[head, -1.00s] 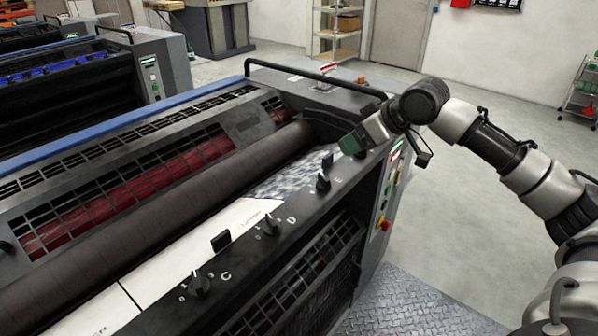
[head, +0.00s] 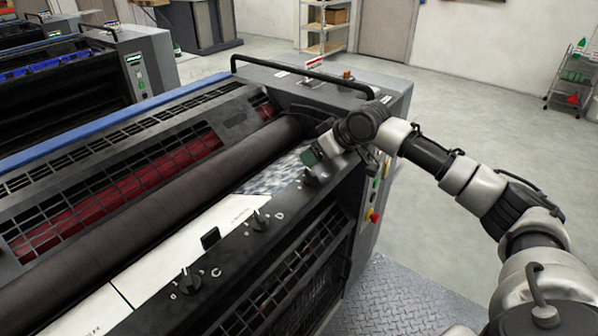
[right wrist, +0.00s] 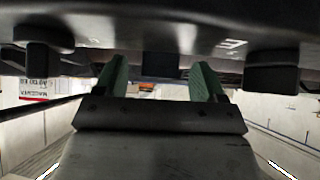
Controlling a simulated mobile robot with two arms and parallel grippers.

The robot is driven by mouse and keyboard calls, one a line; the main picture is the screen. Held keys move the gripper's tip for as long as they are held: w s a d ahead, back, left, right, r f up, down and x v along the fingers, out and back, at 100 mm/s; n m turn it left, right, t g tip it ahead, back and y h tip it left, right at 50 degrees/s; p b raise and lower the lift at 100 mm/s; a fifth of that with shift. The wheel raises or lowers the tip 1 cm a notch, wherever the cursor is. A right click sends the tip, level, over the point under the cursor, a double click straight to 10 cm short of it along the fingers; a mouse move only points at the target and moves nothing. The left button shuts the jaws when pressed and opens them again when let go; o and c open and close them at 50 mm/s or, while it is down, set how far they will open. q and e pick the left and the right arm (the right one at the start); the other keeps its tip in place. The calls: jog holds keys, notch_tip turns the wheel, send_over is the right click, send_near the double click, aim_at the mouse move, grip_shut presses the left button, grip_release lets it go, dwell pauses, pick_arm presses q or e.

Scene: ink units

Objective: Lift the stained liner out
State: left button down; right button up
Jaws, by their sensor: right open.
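The stained liner (head: 270,180), mottled blue-grey, lies in the long trough between the dark roller (head: 170,205) and the front rail, at its far right end. My right gripper (head: 312,157) is at that end, close above the rail and beside the liner's right end. It partly hides the knob there. I cannot tell whether it touches anything. In the right wrist view its two green fingers (right wrist: 160,82) stand apart with nothing seen between them. The liner cannot be made out in that view. My left gripper is not in view.
White clean liners (head: 180,245) fill the trough to the left. The front rail carries several black knobs, such as one near D (head: 258,220) and one near C (head: 188,280). A black handle bar (head: 300,72) rises at the press's far end.

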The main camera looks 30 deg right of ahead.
grip_shut()
jog(key=shift+r, duration=0.2)
